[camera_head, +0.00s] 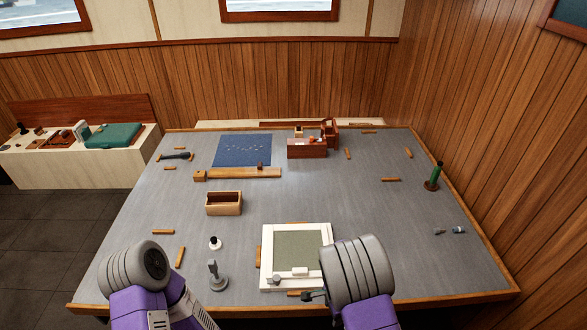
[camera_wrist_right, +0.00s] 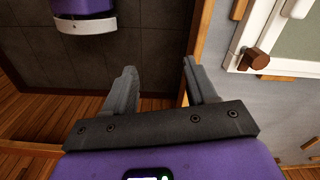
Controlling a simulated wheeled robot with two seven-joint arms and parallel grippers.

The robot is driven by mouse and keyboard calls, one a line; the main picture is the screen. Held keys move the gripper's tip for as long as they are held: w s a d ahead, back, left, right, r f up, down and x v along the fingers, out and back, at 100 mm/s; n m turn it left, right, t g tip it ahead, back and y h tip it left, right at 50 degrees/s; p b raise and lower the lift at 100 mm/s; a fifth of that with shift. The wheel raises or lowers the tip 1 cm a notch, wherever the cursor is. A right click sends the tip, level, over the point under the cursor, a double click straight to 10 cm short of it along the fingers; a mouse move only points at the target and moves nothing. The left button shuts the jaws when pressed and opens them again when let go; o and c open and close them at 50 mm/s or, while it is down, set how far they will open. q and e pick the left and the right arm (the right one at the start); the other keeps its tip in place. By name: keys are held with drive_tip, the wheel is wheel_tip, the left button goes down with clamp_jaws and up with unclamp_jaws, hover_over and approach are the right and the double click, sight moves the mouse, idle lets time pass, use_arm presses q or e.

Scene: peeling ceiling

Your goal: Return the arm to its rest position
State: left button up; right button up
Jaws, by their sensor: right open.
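My right arm comes in from the bottom of the head view, its grey rounded link (camera_head: 355,270) beside the right edge of a white-framed panel. In the right wrist view my right gripper (camera_wrist_right: 160,85) has its two grey fingers apart with nothing between them. Below the fingers are the wooden table edge (camera_wrist_right: 205,45) and dark floor. My left arm (camera_head: 135,270) shows at the lower left of the head view; its fingers are not visible.
The white-framed panel (camera_head: 267,245) lies at the table's front; its frame and brown knob (camera_wrist_right: 252,60) show right of my right gripper. A wooden box (camera_head: 238,208), a grey-based post (camera_head: 218,284) and a green bottle (camera_head: 434,172) stand on the grey table (camera_head: 370,215). The right-middle is mostly clear.

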drive_tip(key=s+d+f+n+g+b, duration=0.1)
drive_tip(key=s+d+f+n+b, duration=0.25)
drive_tip(key=s+f, duration=0.5)
use_arm(q)
wheel_tip(320, 180, down, 8)
drive_tip(key=b, duration=0.4)
drive_tip(key=shift+w, duration=0.4)
use_arm(e)
drive_tip(key=s+a+f+n+t+y, duration=0.1)
drive_tip(key=s+a+f+n+y, duration=0.3)
drive_tip(key=n, duration=0.4)
drive_tip(key=shift+s+a+f+n+t, duration=0.35)
drive_tip(key=shift+s+a+f, duration=0.6)
drive_tip(key=shift+f, duration=0.3)
